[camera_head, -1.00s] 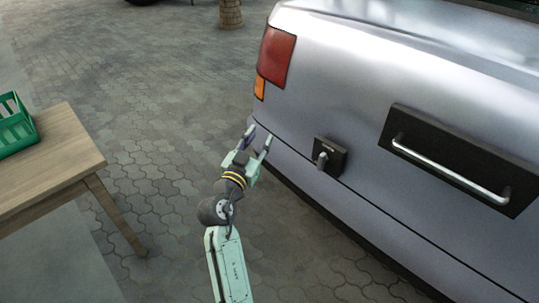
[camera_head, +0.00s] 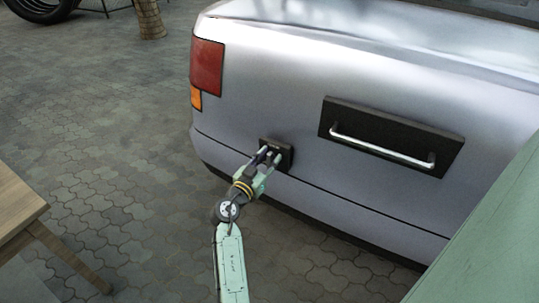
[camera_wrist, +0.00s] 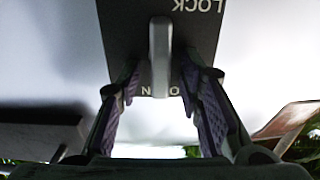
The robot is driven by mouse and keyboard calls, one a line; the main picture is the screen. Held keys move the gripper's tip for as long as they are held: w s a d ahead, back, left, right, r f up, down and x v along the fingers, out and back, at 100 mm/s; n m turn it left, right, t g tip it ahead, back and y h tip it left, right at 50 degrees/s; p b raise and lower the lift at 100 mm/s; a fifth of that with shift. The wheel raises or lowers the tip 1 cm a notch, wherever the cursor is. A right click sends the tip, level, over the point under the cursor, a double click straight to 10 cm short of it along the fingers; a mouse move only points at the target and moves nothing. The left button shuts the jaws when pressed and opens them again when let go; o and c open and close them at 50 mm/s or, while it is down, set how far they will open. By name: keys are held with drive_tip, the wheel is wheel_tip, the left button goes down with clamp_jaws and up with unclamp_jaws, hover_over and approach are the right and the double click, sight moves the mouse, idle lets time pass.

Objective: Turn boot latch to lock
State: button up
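The boot latch is a small black plate (camera_head: 287,153) on the silver car's rear, left of the large handle. In the wrist view the latch plate (camera_wrist: 203,42) shows "LOCK" upside down at the top right. The grey latch lever (camera_wrist: 160,50) lies vertically in the picture, partly covering a second word of which "N" and "O" show. My gripper (camera_head: 267,156) is at the latch. In the wrist view its two purple-padded fingers stand either side of the lever, with gaps visible on both sides. The gripper is open.
A black recessed panel with a silver handle (camera_head: 380,149) is right of the latch. The red tail light (camera_head: 207,66) is at the upper left. A wooden table (camera_head: 18,205) stands at the left edge. Paved ground between table and car is clear.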

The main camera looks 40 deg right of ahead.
drive_tip(key=shift+w+d, duration=0.15)
drive_tip(key=shift+d, duration=0.2)
drive_tip(key=shift+c, duration=0.3)
clamp_jaws()
